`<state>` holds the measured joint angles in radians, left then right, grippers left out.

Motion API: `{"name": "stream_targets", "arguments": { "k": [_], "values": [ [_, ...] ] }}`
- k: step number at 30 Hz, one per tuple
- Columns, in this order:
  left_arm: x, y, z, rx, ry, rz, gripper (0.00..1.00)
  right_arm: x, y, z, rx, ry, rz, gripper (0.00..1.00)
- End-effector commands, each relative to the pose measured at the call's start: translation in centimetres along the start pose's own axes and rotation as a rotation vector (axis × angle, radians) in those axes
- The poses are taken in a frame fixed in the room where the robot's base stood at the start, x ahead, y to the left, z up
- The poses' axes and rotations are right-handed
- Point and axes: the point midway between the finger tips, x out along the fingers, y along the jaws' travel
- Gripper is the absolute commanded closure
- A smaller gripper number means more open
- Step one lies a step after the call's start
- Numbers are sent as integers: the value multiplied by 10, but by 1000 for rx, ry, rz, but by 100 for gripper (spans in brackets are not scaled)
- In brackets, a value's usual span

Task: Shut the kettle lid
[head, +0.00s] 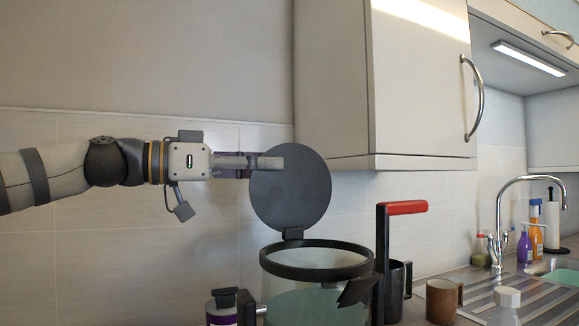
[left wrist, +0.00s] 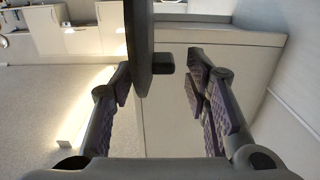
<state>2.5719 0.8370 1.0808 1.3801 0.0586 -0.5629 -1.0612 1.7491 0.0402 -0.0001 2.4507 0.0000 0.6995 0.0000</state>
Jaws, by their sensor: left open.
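My left gripper (head: 266,163) is open at the lid's upper left, with one finger in front of the lid. In the left wrist view the lid (left wrist: 138,40) shows edge-on between the open fingers of my left gripper (left wrist: 158,78), nearer the left finger. A small dark block juts from its right side. My right gripper is not in view.
A wall cabinet (head: 420,85) hangs above and right of the kettle. A dark mug (head: 398,290) and a brown mug (head: 441,300) stand to its right, before the sink tap (head: 500,225).

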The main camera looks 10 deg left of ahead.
Motion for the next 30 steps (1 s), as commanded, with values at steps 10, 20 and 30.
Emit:
{"name": "stream_targets", "arguments": {
  "k": [10,20,30],
  "values": [
    [49,0,0,1,1,-1,57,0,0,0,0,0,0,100],
    [50,0,0,1,1,-1,80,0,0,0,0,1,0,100],
    [50,0,0,2,1,-2,100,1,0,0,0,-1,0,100]
  ]
}}
